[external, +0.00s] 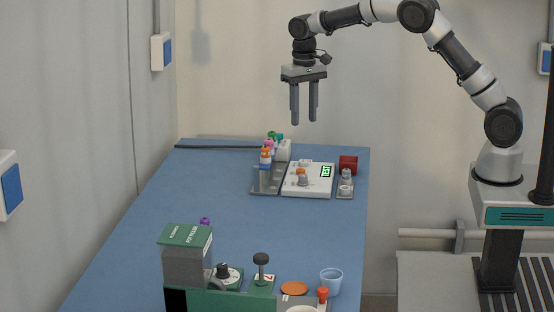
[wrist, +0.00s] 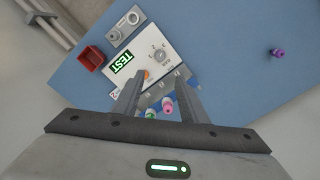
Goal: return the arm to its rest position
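My arm rises from its base at the right of the external view and reaches left over the far end of the blue table (external: 225,215). My gripper (external: 304,122) points down, well above the table, with its two fingers apart and nothing between them in the external view. In the wrist view my gripper (wrist: 160,100) also shows two separate fingers; small bottles with pink and green parts appear between and below them, on the table side.
Nearer are a green-topped machine (external: 187,255), a blue cup (external: 331,280) and an orange disc (external: 294,288). The table's middle is mostly clear.

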